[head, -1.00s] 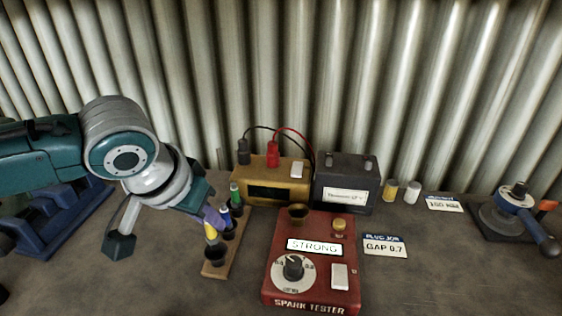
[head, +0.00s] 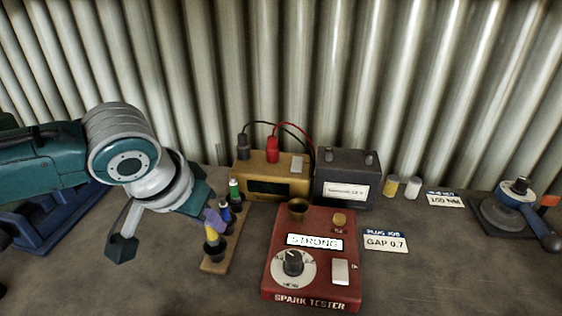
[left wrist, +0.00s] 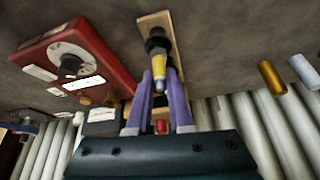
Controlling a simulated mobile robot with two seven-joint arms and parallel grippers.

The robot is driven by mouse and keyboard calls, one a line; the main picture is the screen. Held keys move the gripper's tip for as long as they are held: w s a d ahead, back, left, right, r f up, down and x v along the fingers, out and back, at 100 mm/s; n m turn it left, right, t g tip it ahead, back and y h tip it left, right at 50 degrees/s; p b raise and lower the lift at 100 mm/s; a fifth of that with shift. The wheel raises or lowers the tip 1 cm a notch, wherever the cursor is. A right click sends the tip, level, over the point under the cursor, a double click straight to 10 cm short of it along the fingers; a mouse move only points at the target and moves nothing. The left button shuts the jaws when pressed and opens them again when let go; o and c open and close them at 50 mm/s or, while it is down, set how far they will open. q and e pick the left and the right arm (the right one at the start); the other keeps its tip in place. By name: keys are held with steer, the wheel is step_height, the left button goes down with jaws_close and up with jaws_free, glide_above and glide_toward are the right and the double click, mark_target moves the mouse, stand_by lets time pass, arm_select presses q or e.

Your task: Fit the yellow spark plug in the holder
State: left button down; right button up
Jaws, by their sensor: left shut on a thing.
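The wooden holder (head: 213,267) lies left of the red tester and carries a row of dark cups. My left gripper (head: 213,219), with purple fingers, is shut on the yellow spark plug (head: 211,234) at the near cup (head: 215,251). The plug is nearly upright, its lower end at the cup's mouth; how deep it sits is hard to tell. In the left wrist view the yellow plug (left wrist: 158,66) shows between the fingertips (left wrist: 160,75), in line with the dark cup. My right gripper is not in view.
The red spark tester (head: 312,262) stands close right of the holder. A yellow meter (head: 270,181) and a dark battery box (head: 346,180) stand behind. Corrugated metal forms the back wall. Bare bench lies in front of the holder.

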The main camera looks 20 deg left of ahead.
arm_select(q)
steer(key=shift+f+b, duration=0.5)
steer(key=shift+f, duration=0.35)
stand_by(0.5)
steer(key=shift+c, duration=1.7)
jaws_free()
step_height(320, 180, up, 7)
steer(key=p, duration=0.8)
